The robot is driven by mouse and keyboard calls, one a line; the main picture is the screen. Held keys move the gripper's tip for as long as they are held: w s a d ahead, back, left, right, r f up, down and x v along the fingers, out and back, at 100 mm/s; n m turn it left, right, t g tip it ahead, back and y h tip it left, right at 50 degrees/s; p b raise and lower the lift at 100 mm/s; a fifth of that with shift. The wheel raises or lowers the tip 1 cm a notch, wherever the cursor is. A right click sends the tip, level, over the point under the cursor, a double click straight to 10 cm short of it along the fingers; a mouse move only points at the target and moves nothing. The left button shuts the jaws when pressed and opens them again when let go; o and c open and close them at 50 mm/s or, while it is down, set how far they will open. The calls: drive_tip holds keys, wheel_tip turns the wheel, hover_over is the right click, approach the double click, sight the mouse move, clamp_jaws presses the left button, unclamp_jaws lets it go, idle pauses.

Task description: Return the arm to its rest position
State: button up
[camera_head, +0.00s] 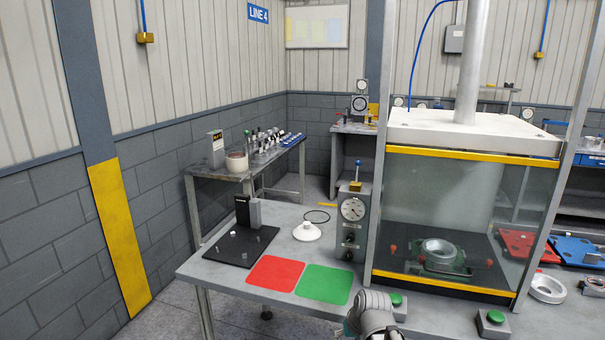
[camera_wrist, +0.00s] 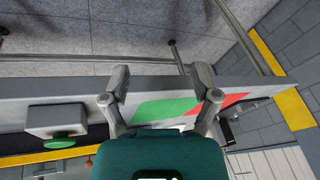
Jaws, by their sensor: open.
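My gripper (camera_wrist: 160,76) is in the wrist view, with its two grey fingers spread apart and nothing between them. Behind the fingers in that view lie the workbench's front edge and the green mat (camera_wrist: 163,108), with the red mat (camera_wrist: 228,101) to the right. My fingertips cannot be made out there.
A press with a glass guard (camera_head: 455,200) stands on the bench's right. Green buttons (camera_head: 397,299) sit near the front edge. A gauge box (camera_head: 353,222), white cone-shaped part (camera_head: 307,231) and black plate (camera_head: 235,250) stand farther left. Floor (camera_wrist: 80,25) is clear before the bench.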

drive_tip(key=s+d+g+h+p, duration=0.1)
drive_tip(key=s+d+g+h, duration=0.1)
drive_tip(key=s+d, duration=0.3)
drive_tip(key=s+g, duration=0.1)
drive_tip(key=s, duration=0.2)
drive_tip(key=shift+r+m+h, duration=0.2)
drive_tip(key=shift+m+h, duration=0.1)
drive_tip(key=shift+w, duration=0.1)
idle(1.5)
